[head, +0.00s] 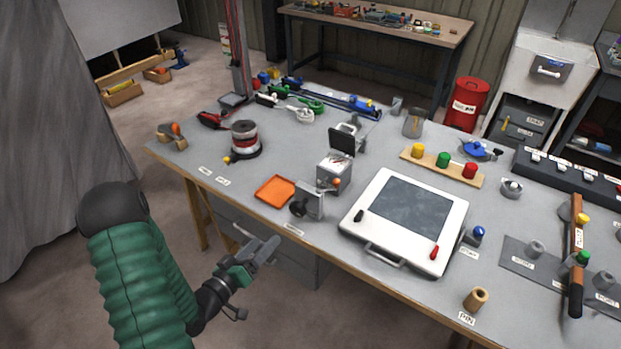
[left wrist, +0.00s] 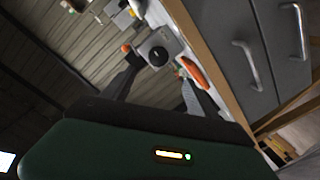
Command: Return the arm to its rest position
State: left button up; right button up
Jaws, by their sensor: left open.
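My left arm, in a green ribbed sleeve, comes in from the lower left of the head view. My left gripper (head: 268,250) is in front of the workbench's near edge, apart from the things on the bench, and looks empty. In the left wrist view its two fingers (left wrist: 160,92) stand apart, open, with nothing between them. The workbench (head: 330,236) has a grey top with a wooden edge. My right gripper is in neither view.
Near the edge lie an orange tray (head: 275,190), a small metal box with an open lid (head: 334,172) and a white framed panel (head: 405,220). Grey drawers (left wrist: 245,50) hang under the bench. Open floor (head: 60,285) lies at the left.

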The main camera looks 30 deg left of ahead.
pick_arm(q)
jog(key=w+d+f+m+g+y+p, duration=0.1)
jog(key=w+d+m+g+p, duration=0.2)
jog(key=d+m+g, duration=0.35)
jog(key=s+d+r+g+p, duration=0.1)
jog(key=s+d+r+g, duration=0.4)
jog(key=s+d, duration=0.5)
jog(key=s+g, duration=0.1)
jog(key=g, duration=0.1)
jog(key=shift+d+r+m+g, duration=0.15)
jog(key=shift+d+m+g, duration=0.2)
jog(key=shift+d, duration=0.05)
jog(key=shift+d, duration=0.3)
jog(key=shift+a, duration=0.25)
jog(key=shift+d, duration=0.1)
jog(key=shift+c, duration=0.3)
